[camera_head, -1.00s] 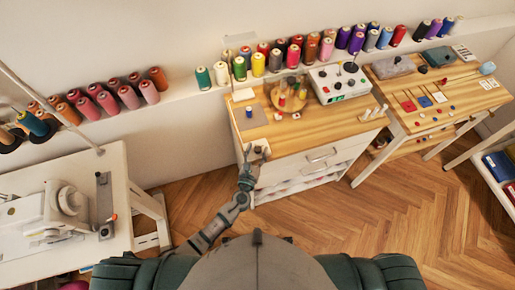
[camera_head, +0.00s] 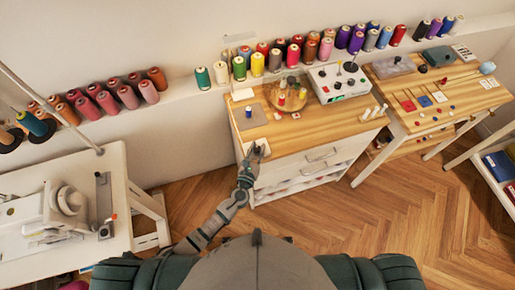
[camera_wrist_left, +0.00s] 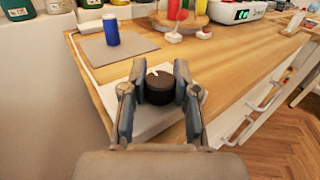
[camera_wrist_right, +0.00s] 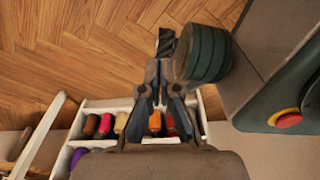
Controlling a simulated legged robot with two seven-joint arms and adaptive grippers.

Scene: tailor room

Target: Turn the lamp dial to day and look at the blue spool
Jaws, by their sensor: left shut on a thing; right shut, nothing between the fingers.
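The lamp dial (camera_wrist_left: 160,88) is a dark round knob with a white pointer mark, on a pale base (camera_wrist_left: 130,108) at the near left corner of the wooden cabinet top. My left gripper (camera_head: 257,150) is shut around the dial, one finger on each side, as the left wrist view (camera_wrist_left: 159,85) shows. The blue spool (camera_head: 249,112) stands upright on a grey mat just behind the dial; it also shows in the left wrist view (camera_wrist_left: 111,30). I cannot read any day marking. My right gripper (camera_wrist_right: 163,92) is shut and empty, away from the cabinet.
A round wooden stand (camera_head: 287,101) with small spools and a white control box (camera_head: 338,82) are on the same top. Thread cones line the wall ledge behind. A sewing machine table (camera_head: 120,220) is at left. Open floor (camera_head: 380,220) lies at right.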

